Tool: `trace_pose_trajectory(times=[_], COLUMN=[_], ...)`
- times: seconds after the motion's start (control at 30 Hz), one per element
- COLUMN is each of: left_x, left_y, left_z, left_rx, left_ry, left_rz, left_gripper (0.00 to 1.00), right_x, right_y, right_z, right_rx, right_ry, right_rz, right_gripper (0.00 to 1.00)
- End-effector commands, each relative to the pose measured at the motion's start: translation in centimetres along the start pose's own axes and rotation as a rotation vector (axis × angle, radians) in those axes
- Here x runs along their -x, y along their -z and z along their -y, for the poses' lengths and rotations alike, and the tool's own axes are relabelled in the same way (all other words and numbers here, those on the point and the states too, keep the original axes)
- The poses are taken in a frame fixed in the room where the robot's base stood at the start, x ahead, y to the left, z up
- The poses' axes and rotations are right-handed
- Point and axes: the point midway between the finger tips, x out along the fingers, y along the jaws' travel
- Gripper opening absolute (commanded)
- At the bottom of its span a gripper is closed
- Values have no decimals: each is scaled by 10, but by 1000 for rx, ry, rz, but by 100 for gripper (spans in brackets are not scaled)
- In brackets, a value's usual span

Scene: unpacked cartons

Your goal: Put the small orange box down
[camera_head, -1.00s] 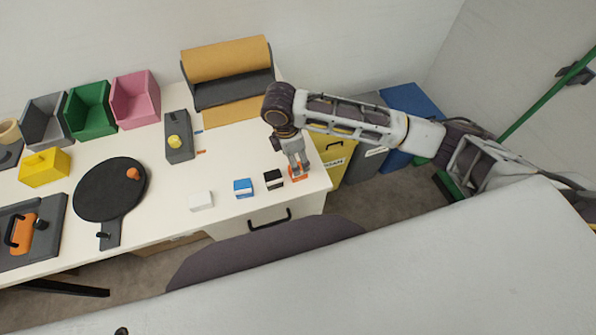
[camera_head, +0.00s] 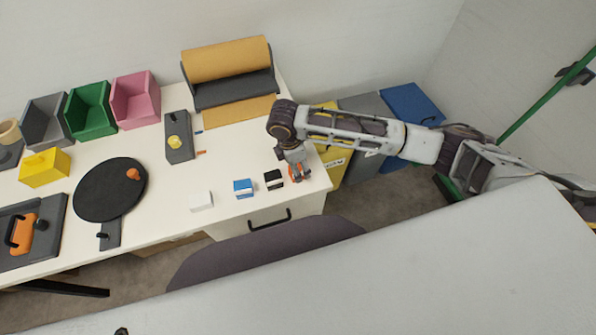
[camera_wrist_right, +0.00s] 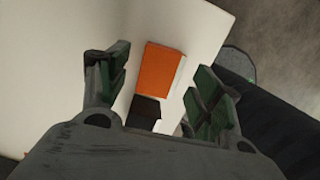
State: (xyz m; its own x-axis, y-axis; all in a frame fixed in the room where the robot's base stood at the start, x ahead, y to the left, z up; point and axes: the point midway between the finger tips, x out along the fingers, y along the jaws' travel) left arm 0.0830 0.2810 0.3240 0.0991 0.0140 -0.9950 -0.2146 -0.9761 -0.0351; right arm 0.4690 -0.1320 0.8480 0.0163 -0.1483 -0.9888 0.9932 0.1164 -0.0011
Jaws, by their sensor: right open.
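The small orange box (camera_wrist_right: 159,71) rests on the white table (camera_head: 240,145) near its right end. In the wrist view it lies between the spread fingers of my right gripper (camera_wrist_right: 160,85), with gaps on both sides. In the head view my right gripper (camera_head: 298,170) points down over the box, and its fingers hide much of it. The right gripper is open. My left gripper is not in view.
Black (camera_head: 273,179), blue (camera_head: 243,188) and white (camera_head: 201,201) small boxes stand in a row left of the gripper. A black round paddle (camera_head: 105,190) lies further left. Yellow (camera_head: 335,160), grey and blue bins stand beyond the table's right edge.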

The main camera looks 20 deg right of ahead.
Motion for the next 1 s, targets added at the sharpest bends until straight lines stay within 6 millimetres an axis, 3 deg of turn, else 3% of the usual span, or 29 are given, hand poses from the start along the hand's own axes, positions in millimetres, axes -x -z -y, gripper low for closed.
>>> trace_pose_trajectory(times=[0.23, 0.7, 1.0], left_x=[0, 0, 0], left_y=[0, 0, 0], left_z=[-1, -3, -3], left_rx=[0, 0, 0], left_ry=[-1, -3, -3], left_rz=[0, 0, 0], left_gripper=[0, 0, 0], right_x=[-19, -20, -20], right_y=[0, 0, 0], right_z=[0, 0, 0], right_rx=[0, 0, 0], right_ry=[-1, -1, -1], right_rz=[0, 0, 0], right_gripper=[65, 65, 28])
